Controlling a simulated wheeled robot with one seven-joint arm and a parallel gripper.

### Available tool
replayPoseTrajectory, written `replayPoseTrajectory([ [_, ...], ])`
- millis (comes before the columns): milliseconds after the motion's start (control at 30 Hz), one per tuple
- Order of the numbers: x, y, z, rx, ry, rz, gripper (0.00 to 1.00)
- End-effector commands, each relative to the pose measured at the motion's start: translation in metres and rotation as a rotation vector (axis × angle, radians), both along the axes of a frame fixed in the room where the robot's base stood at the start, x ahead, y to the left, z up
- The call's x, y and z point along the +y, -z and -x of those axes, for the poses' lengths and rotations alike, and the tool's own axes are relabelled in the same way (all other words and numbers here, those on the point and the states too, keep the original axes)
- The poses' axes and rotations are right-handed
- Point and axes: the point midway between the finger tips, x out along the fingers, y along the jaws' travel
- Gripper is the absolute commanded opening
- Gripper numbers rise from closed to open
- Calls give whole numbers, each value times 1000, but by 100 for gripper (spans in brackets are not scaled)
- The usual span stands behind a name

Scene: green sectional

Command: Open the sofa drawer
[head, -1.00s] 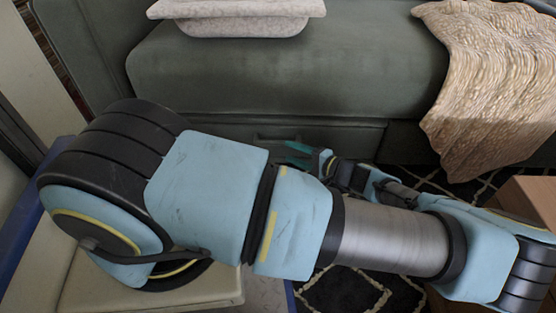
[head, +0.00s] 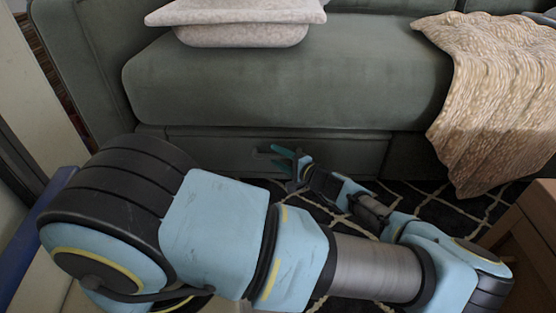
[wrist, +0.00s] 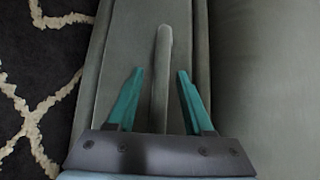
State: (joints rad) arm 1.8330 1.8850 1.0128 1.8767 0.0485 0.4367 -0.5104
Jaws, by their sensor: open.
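The green-grey sofa drawer (head: 220,150) is a low front panel under the seat cushion, and it looks shut. Its long handle (wrist: 162,60) runs up the middle of the wrist view. My gripper (head: 283,158) is at the drawer front, at the handle's right part in the head view. In the wrist view my gripper (wrist: 158,75) is open, with one teal finger on each side of the handle's line. I see a gap between each finger and the handle. Part of the handle is hidden behind the fingers in the head view.
The sofa seat (head: 290,80) overhangs the drawer and carries pale cushions (head: 240,22) and a tan blanket (head: 495,90). A patterned black rug (head: 450,205) lies in front. A brown wooden piece (head: 525,220) stands at the right, close to my arm.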

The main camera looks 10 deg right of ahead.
Motion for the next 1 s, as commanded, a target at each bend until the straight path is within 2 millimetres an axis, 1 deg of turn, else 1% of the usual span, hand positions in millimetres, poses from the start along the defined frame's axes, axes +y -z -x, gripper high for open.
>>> replayPoseTrajectory([
  [267,1,0,-2,0,0,0,52],
  [300,1,0,-2,0,0,0,51],
  [733,1,0,-2,0,0,0,2],
  [767,1,0,-2,0,0,0,0],
  [1000,1,0,-2,0,0,0,0],
])
